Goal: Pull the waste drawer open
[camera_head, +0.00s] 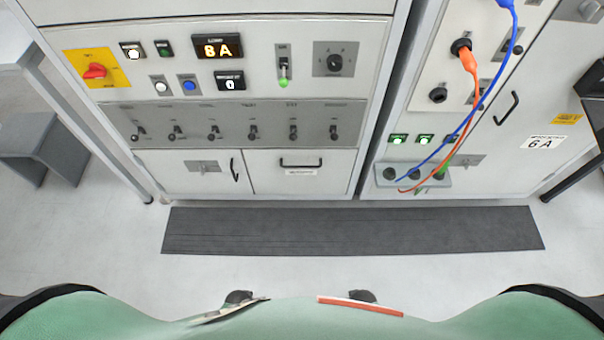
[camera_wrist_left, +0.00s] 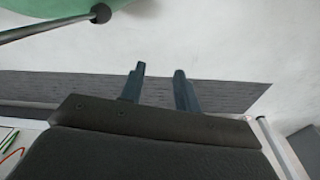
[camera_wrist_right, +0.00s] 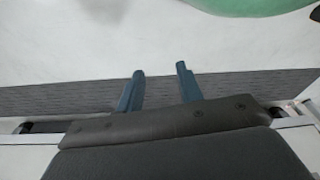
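A white drawer front (camera_head: 270,179) with a black horizontal bar handle (camera_head: 300,163) sits low in the middle cabinet in the head view. It looks shut, flush with the panel around it. My right gripper (camera_wrist_right: 160,72) is likewise open and empty in the right wrist view. Neither gripper touches the handle.
Left of the drawer is a small door with a vertical handle (camera_head: 235,170). Above it are switches and a red knob (camera_head: 95,71). Blue and orange cables (camera_head: 468,60) hang over the right cabinet. A dark mat (camera_head: 350,230) lies on the clear floor in front.

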